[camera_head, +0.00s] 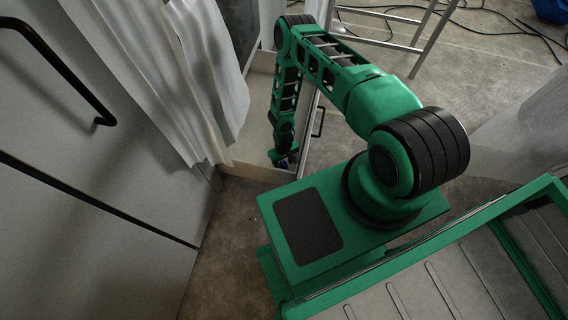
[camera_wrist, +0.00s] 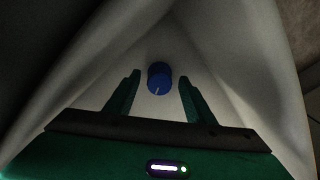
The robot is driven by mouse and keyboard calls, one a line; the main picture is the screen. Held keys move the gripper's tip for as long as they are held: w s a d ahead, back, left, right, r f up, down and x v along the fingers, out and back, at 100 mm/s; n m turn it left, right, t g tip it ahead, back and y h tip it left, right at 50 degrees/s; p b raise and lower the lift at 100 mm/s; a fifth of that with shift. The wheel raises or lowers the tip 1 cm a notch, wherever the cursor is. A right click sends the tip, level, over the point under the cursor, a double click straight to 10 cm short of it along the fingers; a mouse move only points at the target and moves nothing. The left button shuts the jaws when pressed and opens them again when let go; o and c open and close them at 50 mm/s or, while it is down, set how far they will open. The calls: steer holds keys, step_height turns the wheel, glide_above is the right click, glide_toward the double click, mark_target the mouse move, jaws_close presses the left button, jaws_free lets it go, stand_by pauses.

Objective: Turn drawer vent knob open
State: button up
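A blue round knob (camera_wrist: 159,77) with a pale pointer mark near its lower edge stands on a white surface in the middle of the wrist view. My gripper (camera_wrist: 159,92) is open, with one green finger on each side of the knob and a gap on both sides. The knob sits between and slightly beyond the fingertips, and no contact shows. In the head view my green arm reaches down into an open drawer (camera_head: 255,172), and my gripper (camera_head: 284,160) is small and dark there. Whether it is near the knob's depth is hard to tell.
A white cloth (camera_head: 205,80) hangs at the drawer's left side. Pale cabinet fronts with a black handle (camera_head: 75,75) fill the left. A metal frame (camera_head: 425,35) and cables lie on the floor behind. Pale walls close in around the knob in the wrist view.

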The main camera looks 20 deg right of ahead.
mark_target(283, 163)
step_height(283, 163, up, 11)
stand_by(0.7)
steer(key=shift+f, duration=0.15)
